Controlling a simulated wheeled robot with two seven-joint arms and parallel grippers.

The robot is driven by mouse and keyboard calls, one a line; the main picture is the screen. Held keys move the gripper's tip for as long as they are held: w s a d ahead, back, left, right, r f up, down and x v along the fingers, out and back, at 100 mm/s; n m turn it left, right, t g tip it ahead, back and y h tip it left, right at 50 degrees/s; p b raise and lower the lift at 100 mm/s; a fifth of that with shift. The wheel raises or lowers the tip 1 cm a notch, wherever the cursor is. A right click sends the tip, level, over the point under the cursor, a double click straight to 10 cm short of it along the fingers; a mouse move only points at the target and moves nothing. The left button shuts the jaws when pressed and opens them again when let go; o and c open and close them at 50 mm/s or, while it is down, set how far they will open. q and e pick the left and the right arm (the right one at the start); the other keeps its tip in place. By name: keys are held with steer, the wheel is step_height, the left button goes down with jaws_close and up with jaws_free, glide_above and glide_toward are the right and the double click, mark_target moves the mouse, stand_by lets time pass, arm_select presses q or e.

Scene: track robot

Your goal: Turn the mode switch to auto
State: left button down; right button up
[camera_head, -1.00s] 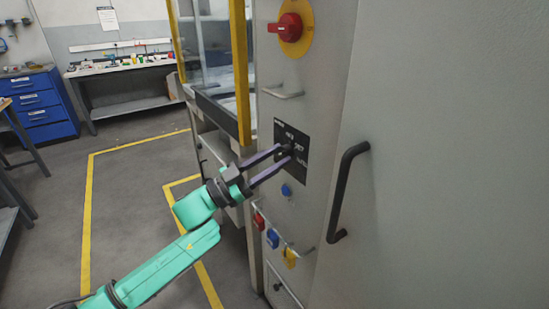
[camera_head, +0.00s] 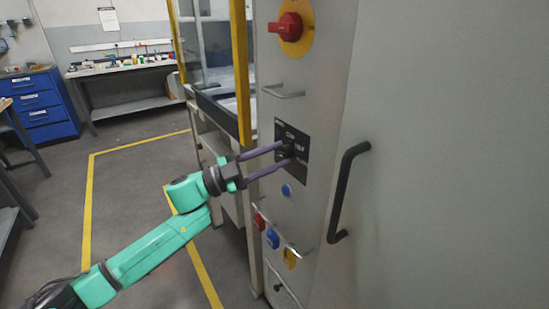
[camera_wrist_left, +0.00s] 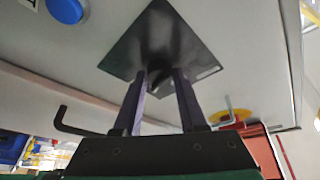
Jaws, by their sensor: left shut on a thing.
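The mode switch has a black square plate (camera_head: 299,171) with small white lettering on the grey cabinet front. Its dark knob sits at the plate's middle and is mostly hidden between my fingers in the head view. My left gripper (camera_head: 287,152) reaches the plate from the left, its two purple fingers shut on the knob. In the left wrist view the plate (camera_wrist_left: 150,35) shows as a tilted dark diamond, with the knob (camera_wrist_left: 158,72) between the fingertips. I cannot tell which label the knob points at. My right gripper is not in view.
A red rotary handle (camera_head: 286,27) on a yellow disc sits above the plate, with a small metal handle (camera_head: 284,93) between. Below are a blue button (camera_head: 287,190) and several coloured padlocks on a rail. A black door handle (camera_head: 345,190) sticks out at right.

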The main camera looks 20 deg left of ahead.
arm_select(q)
steer(key=m+g, duration=0.1)
steer(key=m, duration=0.1)
steer(key=m+g, duration=0.1)
steer(key=m, duration=0.1)
steer(key=shift+r+y, duration=0.2)
steer(key=shift+y, duration=0.1)
steer(key=shift+m+p, duration=0.35)
steer(key=shift+m, duration=0.45)
steer(key=shift+c, duration=2.3)
jaws_free()
steer(key=b+v, duration=0.4)
steer(key=v, duration=1)
steer(key=shift+a+r, duration=0.2)
steer(key=shift+a, duration=0.15)
